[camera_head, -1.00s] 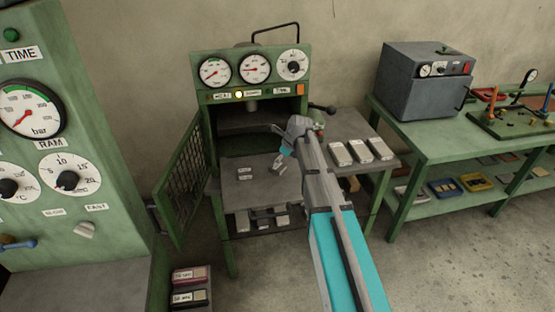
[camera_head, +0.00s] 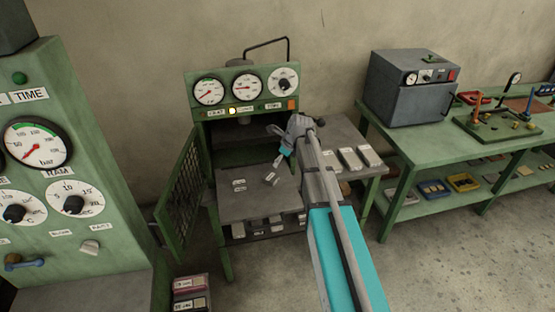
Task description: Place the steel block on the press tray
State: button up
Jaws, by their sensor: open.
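The green press (camera_head: 243,98) has an open front with a dark interior. A grey work surface (camera_head: 243,207), perhaps the press tray, extends in front of the opening. Three grey blocks with pale tops (camera_head: 350,158) stand in a row on the right side table; I cannot tell which block is the steel block. My gripper (camera_head: 272,172) is over the grey surface in front of the press opening, pointing down and left. It is open, and I see nothing held in it. My arm hides the right part of the surface.
A mesh door (camera_head: 181,195) stands open at the press's left. Small labels (camera_head: 238,184) lie on the grey surface. Several blocks (camera_head: 265,226) sit on the shelf below. A green control console (camera_head: 70,170) is at left; a grey oven (camera_head: 410,88) stands on a green bench at right.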

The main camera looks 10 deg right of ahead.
jog(key=shift+r, duration=0.1)
dwell(0.6)
jog(key=s+a+n+g+h, duration=0.1)
jog(key=s+a+n, duration=0.1)
jog(key=s+n, duration=1.1)
jog(key=s+a+f+n+g+h, duration=0.1)
jog(key=s+a+n+g+h, duration=0.1)
jog(key=s+n, duration=1.1)
jog(key=shift+a+f+n, duration=0.15)
jog(key=shift+f+n, duration=0.05)
jog(key=shift+n, duration=0.3)
jog(key=shift+w, duration=0.1)
